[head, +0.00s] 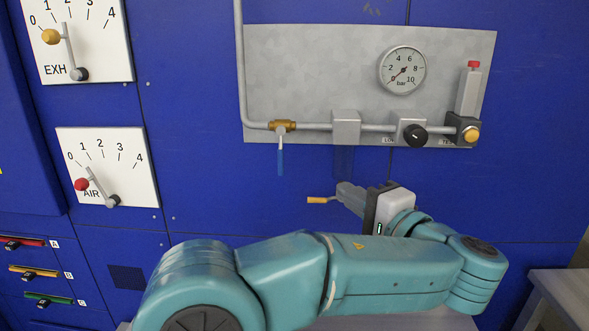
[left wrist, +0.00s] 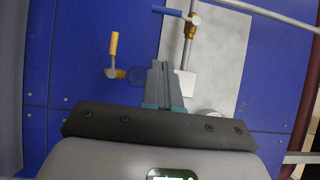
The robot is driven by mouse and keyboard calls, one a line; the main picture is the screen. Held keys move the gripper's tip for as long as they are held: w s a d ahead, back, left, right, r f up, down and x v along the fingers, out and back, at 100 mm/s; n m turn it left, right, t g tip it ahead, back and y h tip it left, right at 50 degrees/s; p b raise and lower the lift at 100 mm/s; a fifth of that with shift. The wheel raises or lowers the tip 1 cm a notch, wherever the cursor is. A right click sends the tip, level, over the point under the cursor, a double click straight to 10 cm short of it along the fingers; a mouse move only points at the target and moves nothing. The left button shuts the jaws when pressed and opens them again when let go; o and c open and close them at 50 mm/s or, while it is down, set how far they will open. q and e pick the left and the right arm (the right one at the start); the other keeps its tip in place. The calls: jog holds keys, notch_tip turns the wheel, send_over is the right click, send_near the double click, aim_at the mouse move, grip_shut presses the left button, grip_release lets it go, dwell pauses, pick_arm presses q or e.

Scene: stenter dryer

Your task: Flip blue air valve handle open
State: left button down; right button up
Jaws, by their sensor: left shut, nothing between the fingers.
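The blue valve handle (head: 281,162) hangs straight down from a brass valve (head: 283,126) on the grey pipe, so it stands across the pipe. In the left wrist view the blue handle (left wrist: 172,12) and its brass valve (left wrist: 191,27) show at the top. My left gripper (head: 343,188) is below and right of the handle, apart from it. Its fingers (left wrist: 158,64) are shut and empty. My right gripper is in neither view.
A yellow handle (head: 321,200) on another valve is close to my left fingers; it also shows in the left wrist view (left wrist: 114,44). A grey regulator box (head: 346,127), pressure gauge (head: 403,70) and black knob (head: 415,135) are on the panel. AIR (head: 107,168) and EXH (head: 75,40) dials are left.

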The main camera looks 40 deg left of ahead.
pick_arm(q)
jog(key=p, duration=0.2)
send_near(281, 152)
jog(key=w+a+f, duration=0.3)
jog(key=w, duration=0.2)
jog(key=a, duration=0.1)
jog(key=s+a, duration=0.1)
jog(key=a, duration=0.1)
jog(key=shift+s, duration=0.3)
jog(key=shift+s, duration=0.1)
jog(key=shift+a+f+m+b, duration=0.1)
jog(key=shift+a+m+b, duration=0.15)
jog(key=shift+b, duration=0.2)
